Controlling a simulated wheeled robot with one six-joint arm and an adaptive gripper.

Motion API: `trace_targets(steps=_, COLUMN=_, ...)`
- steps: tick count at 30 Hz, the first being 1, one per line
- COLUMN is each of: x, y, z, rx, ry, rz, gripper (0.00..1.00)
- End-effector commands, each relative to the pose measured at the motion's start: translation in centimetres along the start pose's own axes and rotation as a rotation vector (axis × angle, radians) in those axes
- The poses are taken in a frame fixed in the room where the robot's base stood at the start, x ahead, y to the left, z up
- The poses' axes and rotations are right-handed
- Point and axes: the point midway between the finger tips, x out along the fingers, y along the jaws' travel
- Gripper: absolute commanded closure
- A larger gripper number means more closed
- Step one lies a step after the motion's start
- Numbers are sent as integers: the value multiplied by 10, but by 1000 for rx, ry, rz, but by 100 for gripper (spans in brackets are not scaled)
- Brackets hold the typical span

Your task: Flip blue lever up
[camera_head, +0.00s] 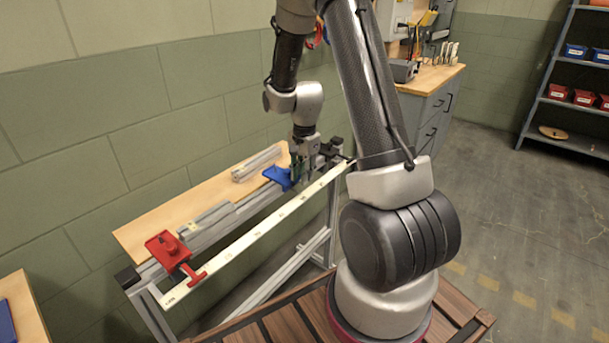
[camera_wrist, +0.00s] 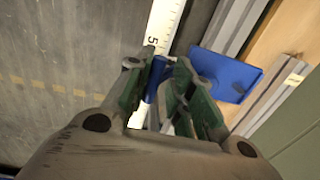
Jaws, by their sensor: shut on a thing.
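The blue lever (camera_wrist: 157,80) sits between the two green fingers of my gripper (camera_wrist: 160,92) in the wrist view. My gripper is shut on it, and the fingers hide much of it. The lever's flat blue mount (camera_wrist: 226,73) lies just to the right of the fingers. In the head view the blue mount (camera_head: 276,178) is on the rail near the far part of the bench, and my gripper (camera_head: 295,178) reaches down at its right side. The exact tilt of the lever is hidden there.
A red fixture with a handle (camera_head: 168,250) stands at the near end of the same rail. A white measuring strip (camera_head: 250,235) runs along the bench front. Grey metal profiles (camera_head: 257,163) lie on the wooden top. A green block wall (camera_head: 120,110) stands behind.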

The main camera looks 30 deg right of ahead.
Motion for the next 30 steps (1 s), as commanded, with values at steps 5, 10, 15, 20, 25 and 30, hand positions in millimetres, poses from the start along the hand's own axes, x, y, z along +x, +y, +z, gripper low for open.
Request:
trace_targets(steps=5, x=0, y=-8, z=2, rx=-2, ry=-2, rz=192, gripper=100)
trace_targets(steps=10, x=-2, y=-11, z=1, rx=2, ry=1, rz=270, gripper=100)
trace_targets(steps=15, x=-3, y=-11, z=1, rx=3, ry=1, rz=277, gripper=99)
trace_targets(steps=20, x=-3, y=-11, z=1, rx=3, ry=1, rz=275, gripper=70)
trace_targets(steps=25, x=-4, y=-12, z=1, rx=3, ry=2, rz=272, gripper=53)
trace_targets(steps=30, x=-4, y=-12, z=0, rx=3, ry=2, rz=270, gripper=53)
